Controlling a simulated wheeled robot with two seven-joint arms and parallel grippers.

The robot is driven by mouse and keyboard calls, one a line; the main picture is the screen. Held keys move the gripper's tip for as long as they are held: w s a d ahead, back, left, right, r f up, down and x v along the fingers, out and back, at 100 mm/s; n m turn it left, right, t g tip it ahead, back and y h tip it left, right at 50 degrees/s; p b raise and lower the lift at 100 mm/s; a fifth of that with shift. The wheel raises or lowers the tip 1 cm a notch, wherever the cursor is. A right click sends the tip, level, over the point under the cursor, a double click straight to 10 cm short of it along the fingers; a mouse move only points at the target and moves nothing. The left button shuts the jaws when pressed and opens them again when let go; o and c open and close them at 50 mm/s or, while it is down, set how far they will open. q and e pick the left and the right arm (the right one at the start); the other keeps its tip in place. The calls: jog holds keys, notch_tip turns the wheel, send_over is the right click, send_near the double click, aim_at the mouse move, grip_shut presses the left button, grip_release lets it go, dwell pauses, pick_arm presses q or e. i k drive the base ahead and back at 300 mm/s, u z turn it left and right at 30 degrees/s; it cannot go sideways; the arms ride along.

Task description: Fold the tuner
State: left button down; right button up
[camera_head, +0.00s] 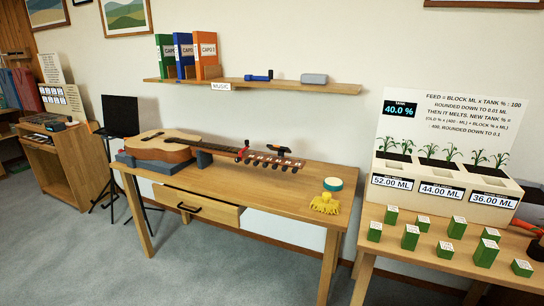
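An acoustic guitar (160,147) lies on its back on the wooden table, its body at the left in a dark grey cradle (135,161). Its neck points right, over a dark neck rest (204,158). A small black piece, which looks like the clip-on tuner (279,148), stands up from the headstock (276,160); its fold angle is too small to tell. A small red and black item (242,152) sits on the neck just left of the headstock. Neither of my grippers shows in the head view.
A teal roll (333,184) and yellow cloth (325,204) lie on the table's right end. A wall shelf (299,87) above holds binders, a blue item (258,76) and a grey box (314,78). Right, another table carries green blocks and a planter. A black stand (120,115) is left.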

aim_at(283, 148)
jog(key=z, duration=0.95)
jog(key=i, duration=0.7)
